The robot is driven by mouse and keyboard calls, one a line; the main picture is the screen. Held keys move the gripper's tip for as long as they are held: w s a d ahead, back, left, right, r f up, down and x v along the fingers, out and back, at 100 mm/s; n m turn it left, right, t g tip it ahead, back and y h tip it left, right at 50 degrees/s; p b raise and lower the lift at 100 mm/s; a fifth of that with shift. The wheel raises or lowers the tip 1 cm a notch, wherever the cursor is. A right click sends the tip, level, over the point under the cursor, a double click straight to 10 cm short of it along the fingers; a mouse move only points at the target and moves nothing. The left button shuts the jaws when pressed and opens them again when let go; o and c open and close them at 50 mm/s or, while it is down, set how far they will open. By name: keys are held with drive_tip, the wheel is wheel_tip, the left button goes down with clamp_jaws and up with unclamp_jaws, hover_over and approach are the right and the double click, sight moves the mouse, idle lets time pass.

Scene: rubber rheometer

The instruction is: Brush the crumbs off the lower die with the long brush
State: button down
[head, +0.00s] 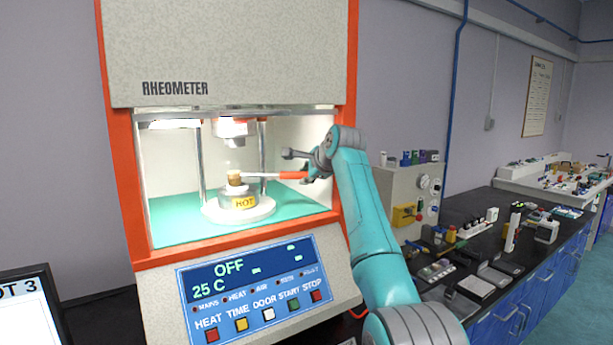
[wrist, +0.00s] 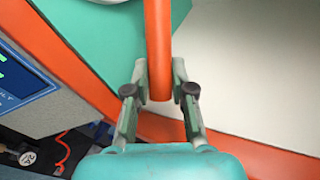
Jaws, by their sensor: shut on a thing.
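My gripper (head: 310,172) is shut on the orange handle of the long brush (head: 288,175). In the wrist view both fingers of my gripper (wrist: 160,88) press on the sides of the brush's handle (wrist: 158,45). The brush's pale shaft points left into the rheometer chamber. Its tan head (head: 234,177) is right over the lower die (head: 238,195), a round metal block with a yellow HOT label on a white base. I cannot tell whether the bristles touch the die. Crumbs are too small or hidden to make out.
The rheometer (head: 228,55) has its chamber open, with upright metal columns and the upper die (head: 231,128) above. Its orange frame (head: 123,185) borders the opening closely. The display reads OFF and 25 C. A cluttered black bench (head: 455,262) stands at the right.

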drive_tip(key=shift+f, duration=0.25)
drive_tip(key=shift+w+a, duration=0.1)
idle(0.3)
drive_tip(key=shift+w+a, duration=0.75)
drive_tip(key=shift+w, duration=0.35)
drive_tip(key=shift+s+d+f, duration=0.1)
drive_tip(key=shift+s+d, duration=0.35)
drive_tip(key=shift+s, duration=0.15)
drive_tip(key=shift+s+d, duration=0.4)
drive_tip(key=shift+s, duration=0.2)
drive_tip(key=shift+w+d, duration=0.3)
drive_tip(key=shift+d, duration=0.2)
drive_tip(key=shift+w+a, duration=0.45)
drive_tip(key=shift+w, duration=0.2)
drive_tip(key=shift+w+a, duration=0.4)
drive_tip(key=shift+w, duration=0.2)
